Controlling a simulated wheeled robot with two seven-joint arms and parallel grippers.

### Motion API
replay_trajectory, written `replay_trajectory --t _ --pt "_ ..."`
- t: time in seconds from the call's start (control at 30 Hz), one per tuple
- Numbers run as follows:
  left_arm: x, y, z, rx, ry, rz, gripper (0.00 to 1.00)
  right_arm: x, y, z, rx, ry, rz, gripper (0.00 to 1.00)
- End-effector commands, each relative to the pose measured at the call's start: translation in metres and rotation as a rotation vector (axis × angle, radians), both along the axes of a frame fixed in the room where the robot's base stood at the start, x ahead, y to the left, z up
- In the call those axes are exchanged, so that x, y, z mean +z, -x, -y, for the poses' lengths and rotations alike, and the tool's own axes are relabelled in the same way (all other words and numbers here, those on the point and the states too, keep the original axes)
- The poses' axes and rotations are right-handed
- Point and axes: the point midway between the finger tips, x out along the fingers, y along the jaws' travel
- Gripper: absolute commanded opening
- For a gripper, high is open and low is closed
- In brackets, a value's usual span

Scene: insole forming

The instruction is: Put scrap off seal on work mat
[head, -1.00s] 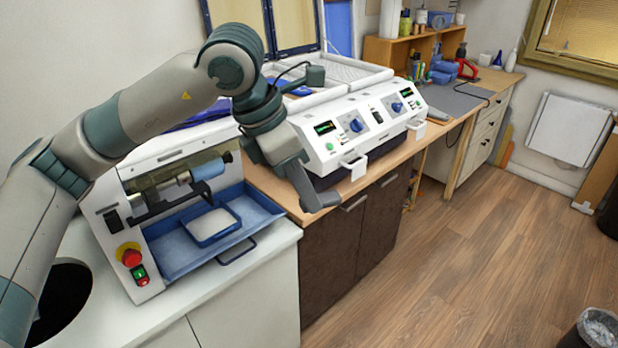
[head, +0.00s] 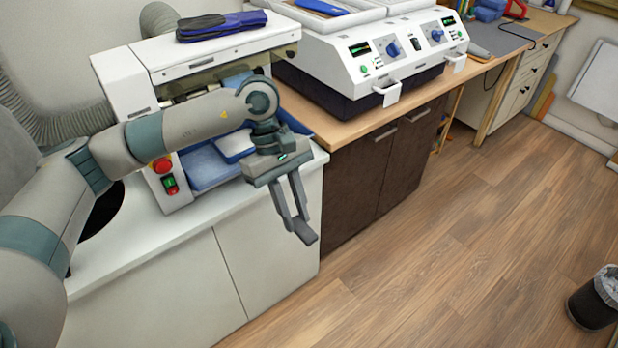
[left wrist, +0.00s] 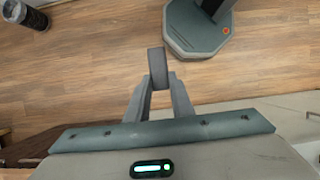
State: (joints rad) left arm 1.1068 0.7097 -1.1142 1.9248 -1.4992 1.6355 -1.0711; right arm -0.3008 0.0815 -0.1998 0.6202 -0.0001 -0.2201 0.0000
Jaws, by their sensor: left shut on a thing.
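My left gripper (head: 304,236) hangs in front of the white cabinet, pointing down, over the floor. The work mat seems to be the grey mat (head: 500,38) on the far bench, at the top right of the head view, well away from the gripper. I cannot pick out a seal. My right gripper is not in view.
A white machine with a blue tray (head: 212,168) stands behind my left arm. A white twin-panel machine (head: 395,52) sits on the wooden counter (head: 335,128). A waste bin (head: 594,300) stands at the lower right. The wooden floor (head: 450,250) between is clear.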

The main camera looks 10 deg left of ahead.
Motion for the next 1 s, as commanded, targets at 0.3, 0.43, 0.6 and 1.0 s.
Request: replay_trajectory --t 0.3,0.43,0.6,1.0 --pt "-0.11 0.05 -0.035 -0.559 -0.001 -0.005 0.01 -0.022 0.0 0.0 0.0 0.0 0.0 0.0" --pt "-0.14 0.069 -0.047 -0.745 0.0 -0.002 0.01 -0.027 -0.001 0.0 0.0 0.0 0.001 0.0" --pt "-0.16 0.083 -0.056 -0.886 0.001 0.001 0.01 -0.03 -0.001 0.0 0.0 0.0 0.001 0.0" --pt "-0.163 0.086 -0.058 -0.916 0.001 0.003 0.01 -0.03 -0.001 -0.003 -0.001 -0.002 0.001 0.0"
